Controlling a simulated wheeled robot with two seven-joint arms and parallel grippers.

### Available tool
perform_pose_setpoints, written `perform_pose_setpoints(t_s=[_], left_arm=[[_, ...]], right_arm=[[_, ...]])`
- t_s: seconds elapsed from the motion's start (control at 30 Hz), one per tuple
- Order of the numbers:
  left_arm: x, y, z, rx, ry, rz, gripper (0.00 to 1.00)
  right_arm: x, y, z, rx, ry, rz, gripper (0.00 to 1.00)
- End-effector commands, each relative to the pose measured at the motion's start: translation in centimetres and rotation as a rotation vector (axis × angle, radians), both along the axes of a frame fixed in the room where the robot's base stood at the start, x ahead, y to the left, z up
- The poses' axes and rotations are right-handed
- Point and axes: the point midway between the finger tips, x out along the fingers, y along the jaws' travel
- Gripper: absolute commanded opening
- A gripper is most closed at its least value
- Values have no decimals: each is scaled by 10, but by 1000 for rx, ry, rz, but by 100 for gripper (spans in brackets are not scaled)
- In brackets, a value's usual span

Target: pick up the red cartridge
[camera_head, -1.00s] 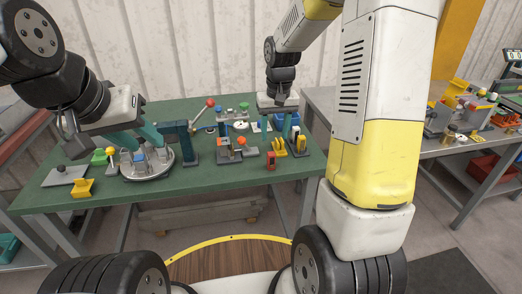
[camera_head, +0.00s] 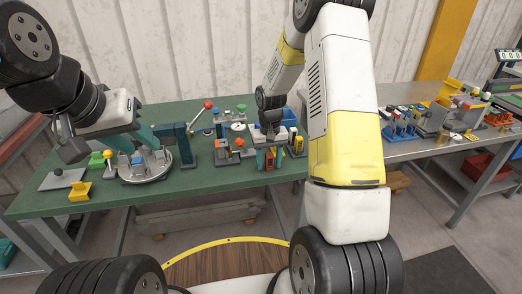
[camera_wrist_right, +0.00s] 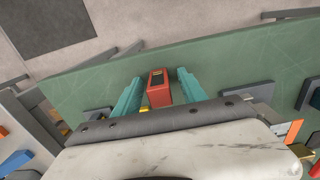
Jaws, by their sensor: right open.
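The red cartridge (camera_wrist_right: 160,88) stands near the front edge of the green table in the right wrist view, between the two teal fingers of my right gripper (camera_wrist_right: 160,92). The fingers are apart, with a gap visible on either side of it. In the head view my right gripper (camera_head: 270,159) points down over the table, and the cartridge (camera_head: 269,161) is mostly hidden between its fingers. My left gripper (camera_head: 106,148) is open above the left part of the table, by the round grey fixture, and appears empty.
The green table (camera_head: 228,178) carries a round grey fixture (camera_head: 146,174), a yellow bracket (camera_head: 80,191) and a red-knobbed lever (camera_head: 207,104). Yellow parts stand close to the right gripper. A grey bench (camera_head: 400,151) with other fixtures is at the right.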

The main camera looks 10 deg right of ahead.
Motion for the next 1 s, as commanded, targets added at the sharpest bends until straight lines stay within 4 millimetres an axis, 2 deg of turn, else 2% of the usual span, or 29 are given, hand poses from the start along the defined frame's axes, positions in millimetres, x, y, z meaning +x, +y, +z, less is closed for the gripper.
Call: perform_pose_setpoints(t_s=[0.17, 0.4, 0.43, 0.77, 1.0], left_arm=[[0, 0, 0, 0, 0, 0, 36], [0, 0, 0, 0, 0, 0, 36], [0, 0, 0, 0, 0, 0, 36], [0, 0, 0, 0, 0, 0, 36], [0, 0, 0, 0, 0, 0, 36]], right_arm=[[0, 0, 0, 0, 0, 0, 49], [0, 0, 0, 0, 0, 0, 4], [0, 0, 0, 0, 0, 0, 0], [0, 0, 2, 0, 0, 0, 0], [0, 0, 22, 0, -2, 0, 0]])
